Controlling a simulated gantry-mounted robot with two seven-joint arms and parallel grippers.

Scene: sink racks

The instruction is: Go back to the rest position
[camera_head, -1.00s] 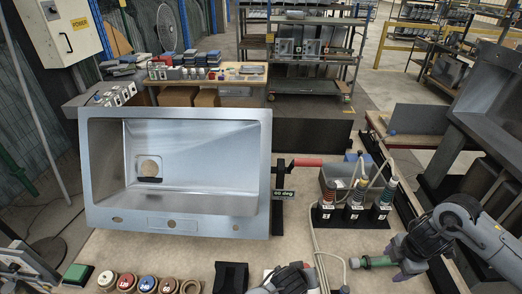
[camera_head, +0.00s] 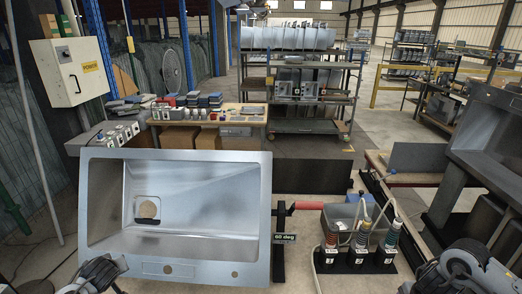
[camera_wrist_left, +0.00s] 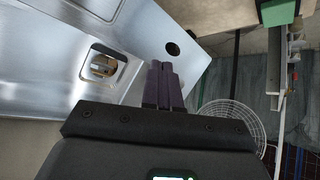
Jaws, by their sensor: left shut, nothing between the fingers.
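My left gripper (camera_wrist_left: 160,85) shows in the left wrist view with its two dark fingers together and nothing between them. Behind it in that view is the metal sink (camera_wrist_left: 60,50) with its drain opening and a round hole. In the head view, the sink (camera_head: 265,215) stands tilted at the left centre. A dark part of my left arm shows at the bottom left, in front of the sink's lower edge; its fingers are hidden there. My right arm shows at the bottom right, and its gripper is outside the frame.
Several tools with coiled hoses stand in a numbered black holder (camera_head: 355,262) right of the sink, near a red handle (camera_head: 308,205). A dark basin (camera_head: 490,135) stands at the right. A workbench (camera_head: 235,122) and shelving (camera_head: 357,85) are behind. A green block (camera_wrist_left: 279,12) shows in the left wrist view.

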